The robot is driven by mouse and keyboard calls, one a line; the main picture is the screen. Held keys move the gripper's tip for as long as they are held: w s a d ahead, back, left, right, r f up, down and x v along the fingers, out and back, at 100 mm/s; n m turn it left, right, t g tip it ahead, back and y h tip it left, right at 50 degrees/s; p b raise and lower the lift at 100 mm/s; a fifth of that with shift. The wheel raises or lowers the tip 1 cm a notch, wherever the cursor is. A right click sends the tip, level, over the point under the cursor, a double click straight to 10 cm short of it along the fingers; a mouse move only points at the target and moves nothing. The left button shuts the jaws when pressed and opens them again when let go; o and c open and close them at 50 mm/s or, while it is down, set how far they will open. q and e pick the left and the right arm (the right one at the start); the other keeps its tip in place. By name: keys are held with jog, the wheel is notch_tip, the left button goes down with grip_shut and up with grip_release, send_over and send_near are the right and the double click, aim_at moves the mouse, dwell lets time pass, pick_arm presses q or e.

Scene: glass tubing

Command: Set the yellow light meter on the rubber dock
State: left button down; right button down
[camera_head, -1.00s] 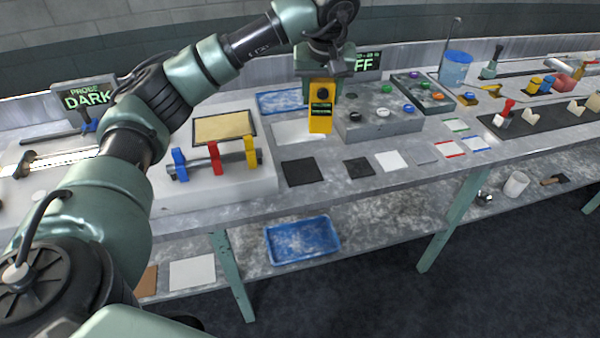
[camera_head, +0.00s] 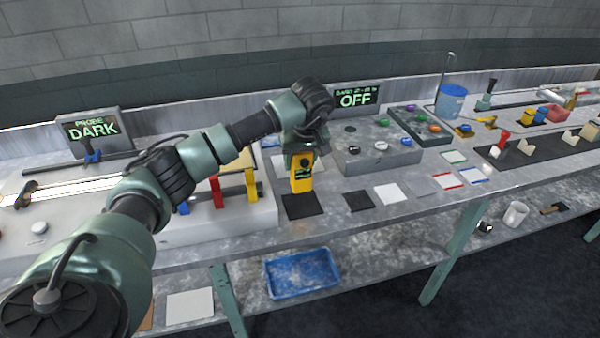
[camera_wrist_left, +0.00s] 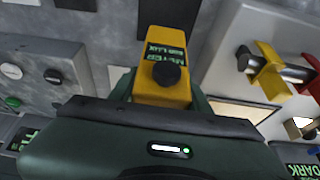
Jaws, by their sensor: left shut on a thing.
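My left gripper (camera_head: 301,154) is shut on the yellow light meter (camera_head: 301,180) and holds it upright. The meter's lower end appears just over the back part of a larger black square pad (camera_head: 304,208), likely the rubber dock; I cannot tell whether they touch. A smaller dark square (camera_head: 359,201) lies to its right. In the left wrist view the yellow meter (camera_wrist_left: 160,90) shows its black knob and green display, between the fingers of the gripper (camera_wrist_left: 165,60). My right gripper is not in view.
A pale block with blue, red and yellow clamps (camera_head: 250,186) stands close left of the meter. A grey button box (camera_head: 375,154) stands behind to the right. A white square (camera_head: 393,194) lies farther right. A blue tray (camera_head: 301,273) sits on the lower shelf.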

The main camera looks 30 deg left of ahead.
aim_at(304, 159)
pick_arm(q)
notch_tip(304, 159, down, 4)
jog(key=shift+f+p, duration=0.1)
jog(key=shift+p, duration=0.35)
jog(key=shift+f, duration=0.35)
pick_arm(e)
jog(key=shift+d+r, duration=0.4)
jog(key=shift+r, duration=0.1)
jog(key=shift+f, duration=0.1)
pick_arm(q)
jog(key=c, duration=0.7)
grip_release()
jog(key=shift+f, duration=0.1)
jog(key=shift+r, duration=0.2)
jog(key=shift+d+r, duration=0.15)
jog(key=shift+r, duration=0.1)
jog(key=b+v, duration=0.3)
jog(key=v, duration=0.8)
jog(key=shift+s+r, duration=0.15)
jog(key=shift+s, duration=0.05)
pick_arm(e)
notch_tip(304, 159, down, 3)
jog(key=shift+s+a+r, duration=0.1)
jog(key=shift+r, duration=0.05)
